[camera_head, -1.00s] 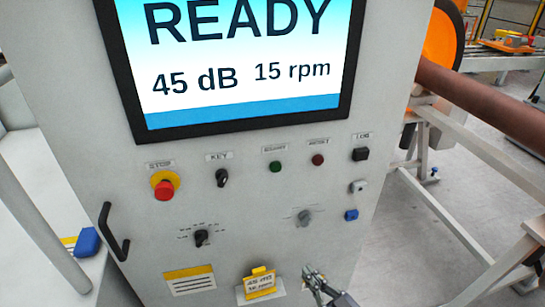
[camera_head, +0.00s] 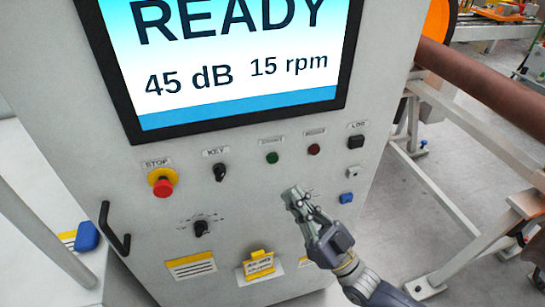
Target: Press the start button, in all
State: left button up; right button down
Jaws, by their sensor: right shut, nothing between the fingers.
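The control cabinet's panel carries a green button (camera_head: 272,158) and a dark red button (camera_head: 314,149) side by side, each with a small label too blurred to read. Which one is the start button I cannot tell from the labels. My right gripper (camera_head: 292,192) is shut and empty, in front of the panel just below these two buttons. It appears apart from both and covers the grey knob. The screen (camera_head: 235,75) above reads READY, 45 dB and 15 rpm. My left gripper is out of view.
A red stop button (camera_head: 162,185) on a yellow ring, a key switch (camera_head: 220,172) and a rotary selector (camera_head: 202,228) sit left on the panel. A black button (camera_head: 356,142) and blue connector (camera_head: 346,198) sit right. A handle (camera_head: 114,230) projects at lower left.

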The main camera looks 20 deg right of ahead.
aim_at(281, 167)
jog(key=w+b, duration=0.3)
jog(key=w, duration=0.6)
jog(key=shift+a+b, duration=0.15)
jog(key=shift+b, duration=0.2)
jog(key=shift+s, duration=0.1)
jog(key=shift+w, duration=0.2)
dwell(1.0)
jog(key=shift+w, duration=0.25)
jog(key=shift+w+b, duration=0.4)
jog(key=shift+b, duration=0.1)
dwell(0.6)
jog(key=shift+s, duration=0.1)
jog(key=shift+s+p, duration=0.4)
jog(key=shift+s, duration=0.35)
